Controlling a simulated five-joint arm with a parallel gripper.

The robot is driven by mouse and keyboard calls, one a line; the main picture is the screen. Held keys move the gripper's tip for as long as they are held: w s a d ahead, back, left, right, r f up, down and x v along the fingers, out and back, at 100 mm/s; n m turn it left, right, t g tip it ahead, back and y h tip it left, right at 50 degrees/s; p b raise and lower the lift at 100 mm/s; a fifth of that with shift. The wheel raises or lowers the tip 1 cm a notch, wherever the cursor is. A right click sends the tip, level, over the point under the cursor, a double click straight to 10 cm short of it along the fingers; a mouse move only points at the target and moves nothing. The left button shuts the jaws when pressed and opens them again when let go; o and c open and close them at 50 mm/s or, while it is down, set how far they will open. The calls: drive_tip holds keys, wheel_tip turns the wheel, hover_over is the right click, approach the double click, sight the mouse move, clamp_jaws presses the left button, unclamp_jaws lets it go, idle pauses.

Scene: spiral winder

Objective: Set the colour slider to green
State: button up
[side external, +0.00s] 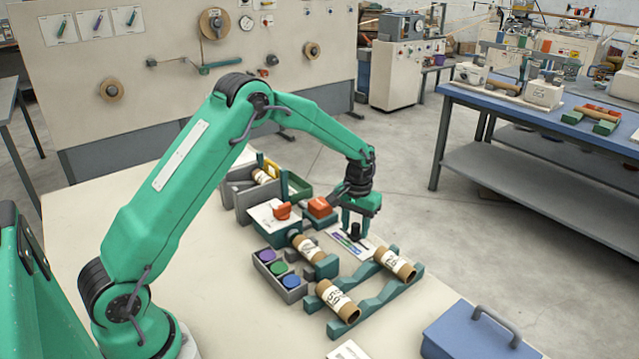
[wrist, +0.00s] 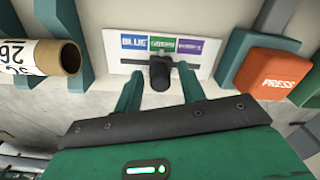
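The colour slider is a white plate (wrist: 114,52) with blue, green and purple labels in a row; it also shows in the side view (side external: 336,236). Its black knob (wrist: 160,74) sits on a dark horizontal track, in line with the green label (wrist: 162,45) in the wrist view. My gripper (wrist: 159,72) is open, pointing down over the plate, with one finger on each side of the knob. Gaps show between the knob and both fingers, so it is not gripped. In the side view my gripper (side external: 358,226) partly hides the plate and knob.
An orange PRESS button (wrist: 273,75) stands right of the plate in the wrist view. A cardboard tube (wrist: 70,58) on a green rack lies left. In the side view, a tray of coloured discs (side external: 279,273) and a blue box (side external: 478,333) stand on the table.

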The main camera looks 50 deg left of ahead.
sight(355, 225)
idle(0.3)
wheel_tip(355, 225, up, 7)
drive_tip(key=shift+f, duration=0.1)
drive_tip(key=shift+r, duration=0.5)
drive_tip(key=shift+r, duration=0.1)
